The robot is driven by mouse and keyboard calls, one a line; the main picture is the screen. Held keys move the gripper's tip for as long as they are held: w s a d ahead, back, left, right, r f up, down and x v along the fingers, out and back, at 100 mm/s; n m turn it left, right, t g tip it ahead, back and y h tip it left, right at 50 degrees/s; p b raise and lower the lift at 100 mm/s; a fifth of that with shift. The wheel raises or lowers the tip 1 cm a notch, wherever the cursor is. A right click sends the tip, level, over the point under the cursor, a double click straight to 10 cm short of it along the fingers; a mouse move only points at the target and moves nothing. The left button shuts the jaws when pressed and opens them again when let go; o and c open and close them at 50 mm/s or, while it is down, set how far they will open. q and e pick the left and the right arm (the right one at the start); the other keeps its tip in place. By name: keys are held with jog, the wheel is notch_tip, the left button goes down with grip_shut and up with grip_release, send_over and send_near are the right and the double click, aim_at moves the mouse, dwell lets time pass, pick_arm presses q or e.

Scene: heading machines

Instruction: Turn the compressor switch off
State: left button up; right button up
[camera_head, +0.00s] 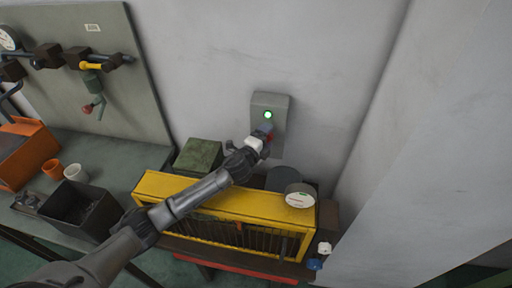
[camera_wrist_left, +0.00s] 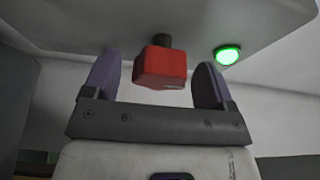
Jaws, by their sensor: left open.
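The compressor switch is a grey wall box (camera_head: 270,101) with a lit green lamp (camera_head: 268,115) and a red knob (camera_head: 269,137) below the lamp. In the left wrist view the red knob (camera_wrist_left: 160,68) sits on a dark stem, with the green lamp (camera_wrist_left: 227,55) to its right. My left gripper (camera_head: 264,134) is at the box, partly covering the knob. In the wrist view its two purple fingers (camera_wrist_left: 157,80) are apart, one on each side of the knob, with gaps visible. My right gripper is not in view.
A yellow slatted machine (camera_head: 165,183) stands below my left arm, with a round white-faced gauge (camera_head: 300,198) at its right. A green box (camera_head: 199,155) is behind it. A dark open bin (camera_head: 60,205), cups and an orange box (camera_head: 28,150) are at the left.

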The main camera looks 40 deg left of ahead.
pick_arm(q)
jog(key=s+d, duration=0.1)
jog(key=s, duration=1.2)
jog(key=shift+d, duration=0.35)
